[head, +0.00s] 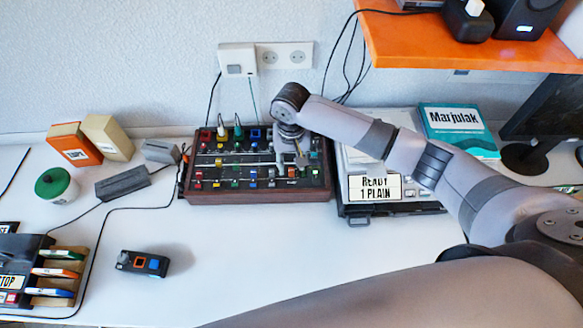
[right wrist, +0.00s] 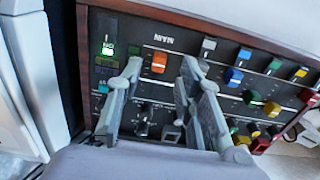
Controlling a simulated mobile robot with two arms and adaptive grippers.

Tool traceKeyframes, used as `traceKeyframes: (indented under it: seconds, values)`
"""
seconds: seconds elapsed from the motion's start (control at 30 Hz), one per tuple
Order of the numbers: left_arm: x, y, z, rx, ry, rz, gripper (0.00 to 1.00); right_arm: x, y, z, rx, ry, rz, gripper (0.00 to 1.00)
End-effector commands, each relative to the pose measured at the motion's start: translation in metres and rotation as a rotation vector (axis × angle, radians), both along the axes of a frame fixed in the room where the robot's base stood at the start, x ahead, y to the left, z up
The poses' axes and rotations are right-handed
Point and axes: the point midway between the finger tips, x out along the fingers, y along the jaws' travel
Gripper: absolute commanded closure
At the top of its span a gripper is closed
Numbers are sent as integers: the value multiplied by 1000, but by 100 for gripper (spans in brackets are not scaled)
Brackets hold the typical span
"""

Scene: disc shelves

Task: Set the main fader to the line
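The mixing console (head: 258,197) is a black panel in a dark wooden frame, standing on the desk against the wall. It carries several coloured fader caps. An orange cap (right wrist: 159,62), beside white lettering that seems to read MAIN, looks like the main fader; in the head view it is the red-orange cap (head: 292,172). My right gripper (head: 301,158) is over the console's right part. In the right wrist view its fingers (right wrist: 161,68) are apart, with the orange cap between and slightly beyond the tips. I cannot make out the target line. My left gripper is not in view.
Right of the console is a grey device with a READY 1 PLAIN display (head: 375,187). Cable plugs (head: 221,128) stand up at the console's back. A small black box (head: 142,264) lies in front left. The desk in front is mostly clear. An orange shelf (head: 450,45) overhangs at right.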

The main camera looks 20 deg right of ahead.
Motion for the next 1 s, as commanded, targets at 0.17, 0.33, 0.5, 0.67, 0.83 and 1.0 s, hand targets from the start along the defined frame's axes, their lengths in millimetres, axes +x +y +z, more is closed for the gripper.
traceKeyframes:
  seconds: [0.17,0.33,0.5,0.67,0.83,1.0]
  values:
    - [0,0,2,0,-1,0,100,-1,0,-28,0,2,-1,67]
    - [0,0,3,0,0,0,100,0,0,-40,0,0,1,67]
    - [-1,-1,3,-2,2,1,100,0,0,-42,0,0,1,67]
    - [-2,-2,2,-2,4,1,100,0,0,-42,0,0,1,69]
    - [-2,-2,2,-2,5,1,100,0,0,-42,0,0,0,80]
    - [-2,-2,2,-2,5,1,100,0,0,-41,0,0,0,91]
